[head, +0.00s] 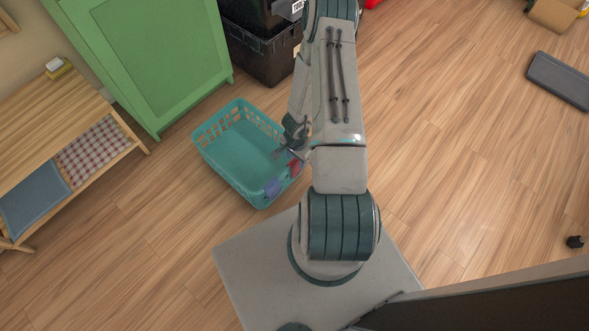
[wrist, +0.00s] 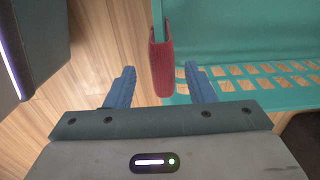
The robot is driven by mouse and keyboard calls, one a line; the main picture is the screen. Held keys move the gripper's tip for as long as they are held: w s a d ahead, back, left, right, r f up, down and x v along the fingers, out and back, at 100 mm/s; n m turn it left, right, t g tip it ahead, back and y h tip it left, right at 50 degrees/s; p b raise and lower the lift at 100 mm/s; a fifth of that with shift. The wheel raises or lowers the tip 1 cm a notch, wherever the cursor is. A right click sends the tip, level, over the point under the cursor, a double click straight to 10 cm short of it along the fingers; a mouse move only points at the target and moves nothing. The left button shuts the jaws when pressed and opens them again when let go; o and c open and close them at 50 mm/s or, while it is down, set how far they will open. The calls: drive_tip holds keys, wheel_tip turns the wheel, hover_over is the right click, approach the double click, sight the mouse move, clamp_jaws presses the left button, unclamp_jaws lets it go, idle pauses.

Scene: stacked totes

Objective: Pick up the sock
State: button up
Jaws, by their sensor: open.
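A red cloth piece, which looks like the sock, hangs over the right rim of the teal basket (head: 228,158); it shows as a small red patch (head: 295,166) in the head view. In the wrist view the red sock (wrist: 161,70) is folded over the basket's edge, between my two blue fingers. My gripper (wrist: 160,72) is open, with a gap on each side of the sock. In the head view my gripper (head: 284,150) is over the basket's right side, partly hidden by my arm.
A purple-blue cloth (head: 272,187) lies at the basket's near right rim. A green cabinet (head: 145,60) and black totes (head: 268,55) stand behind. A wooden bench (head: 50,125) is at the left. A dark grey flat object (head: 560,80) lies far right. Open floor lies right of my arm.

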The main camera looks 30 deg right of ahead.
drive_tip(key=shift+a+f+b, duration=0.2)
drive_tip(key=shift+f+b, duration=1.45)
drive_tip(key=shift+f, duration=1.4)
drive_tip(key=shift+r, duration=0.1)
drive_tip(key=c, duration=1)
